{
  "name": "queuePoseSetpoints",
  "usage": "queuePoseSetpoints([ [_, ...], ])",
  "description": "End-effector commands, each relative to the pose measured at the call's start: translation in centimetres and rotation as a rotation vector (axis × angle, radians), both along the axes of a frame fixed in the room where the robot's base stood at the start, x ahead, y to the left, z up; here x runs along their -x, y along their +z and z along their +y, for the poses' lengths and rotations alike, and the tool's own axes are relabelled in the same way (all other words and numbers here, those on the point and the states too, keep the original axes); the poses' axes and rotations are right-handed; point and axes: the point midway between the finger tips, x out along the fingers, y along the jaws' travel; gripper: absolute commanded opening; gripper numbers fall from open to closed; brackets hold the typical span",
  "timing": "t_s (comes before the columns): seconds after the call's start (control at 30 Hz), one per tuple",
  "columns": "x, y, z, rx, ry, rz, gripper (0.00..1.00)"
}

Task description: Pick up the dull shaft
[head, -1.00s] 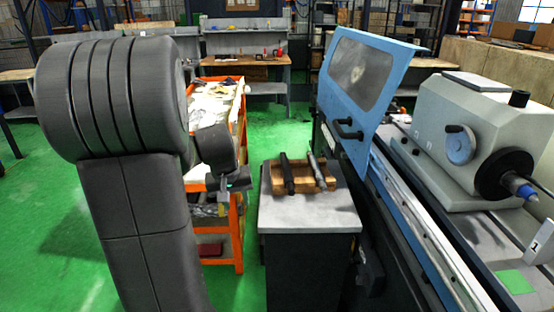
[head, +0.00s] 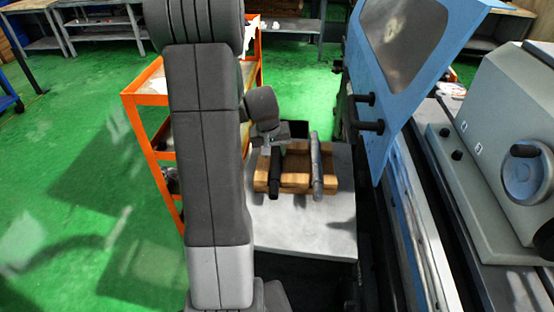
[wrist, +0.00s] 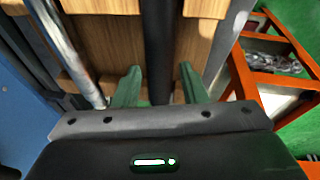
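The dark, dull shaft (head: 275,174) lies across the left side of a wooden rack on the small grey-topped table. A shinier grey shaft (head: 316,166) lies on the right side of the rack. My gripper (head: 269,140) is at the far end of the dull shaft in the head view. In the wrist view my gripper (wrist: 160,88) is open, its green fingers on either side of the dull shaft (wrist: 158,42) with gaps beside it. The shiny shaft (wrist: 70,45) lies left of the fingers there. Whether the fingers are at the shaft's height is unclear.
The wooden rack (head: 294,180) stands on the grey tabletop (head: 300,235), whose near part is clear. The grinder's blue door (head: 415,60) and black handle stand close on the right. An orange cart (head: 150,98) stands on the left behind my arm.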

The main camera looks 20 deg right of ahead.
Motion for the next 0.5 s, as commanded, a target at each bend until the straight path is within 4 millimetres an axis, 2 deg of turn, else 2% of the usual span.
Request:
queuePoseSetpoints([
  [0.23,-0.5,-2.8,-0.7,-0.002,-0.002,0.004,0.38],
  [0.5,-0.7,-3.6,-0.9,-0.001,-0.001,0.001,0.38],
])
